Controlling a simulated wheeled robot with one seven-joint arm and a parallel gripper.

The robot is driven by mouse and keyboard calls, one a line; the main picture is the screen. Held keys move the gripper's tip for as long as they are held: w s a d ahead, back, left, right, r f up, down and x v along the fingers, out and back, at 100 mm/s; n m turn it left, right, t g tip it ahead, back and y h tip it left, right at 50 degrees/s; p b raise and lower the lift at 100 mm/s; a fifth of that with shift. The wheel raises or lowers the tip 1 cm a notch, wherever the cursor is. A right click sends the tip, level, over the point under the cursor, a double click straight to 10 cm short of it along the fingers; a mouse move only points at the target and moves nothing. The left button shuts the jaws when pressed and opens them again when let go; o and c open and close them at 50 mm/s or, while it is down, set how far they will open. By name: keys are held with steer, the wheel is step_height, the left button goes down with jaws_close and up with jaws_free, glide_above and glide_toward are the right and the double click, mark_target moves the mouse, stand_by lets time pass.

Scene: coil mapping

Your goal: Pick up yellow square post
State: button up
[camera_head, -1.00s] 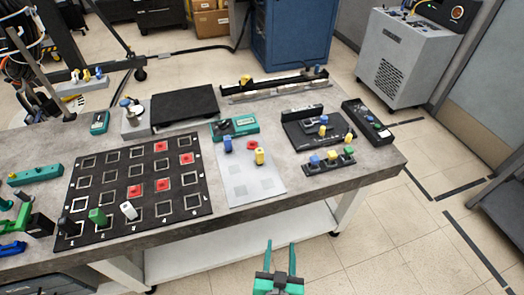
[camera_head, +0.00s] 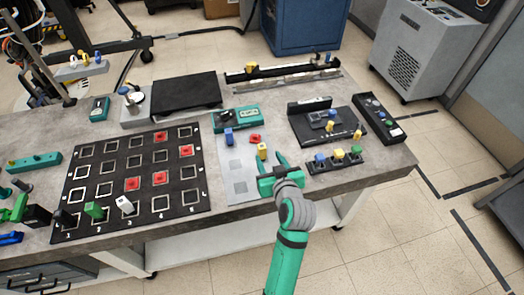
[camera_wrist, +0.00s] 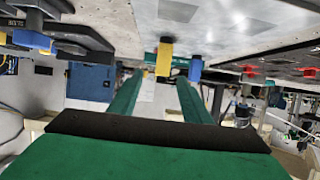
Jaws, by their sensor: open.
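The yellow square post (camera_head: 262,150) stands upright on the light grey sheet (camera_head: 240,188) on the table, beside a red piece and a blue post (camera_head: 228,137). My gripper (camera_head: 272,162) is open and empty at the sheet's right edge, its fingers toward the post. In the wrist view, where the table is at the top, the yellow post (camera_wrist: 165,57) shows ahead, in line with the gap between the two green fingers (camera_wrist: 152,92). The blue post (camera_wrist: 195,68) is just behind it to the right. Whether the fingers reach past the post is unclear.
A black grid board (camera_head: 138,203) with red pieces and a few posts lies at left. A teal device (camera_head: 241,119) stands behind the sheet. A knob strip (camera_head: 335,164) and a black plate (camera_head: 310,128) with small parts are at right. Floor is clear in front.

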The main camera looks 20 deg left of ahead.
mark_target(263, 151)
steer(key=x, duration=0.3)
steer(key=shift+w+a, duration=0.2)
steer(key=x, duration=0.5)
steer(key=shift+s+a+f, duration=0.1)
steer(key=shift+s+f, duration=0.05)
steer(key=shift+f, duration=0.2)
jaws_close()
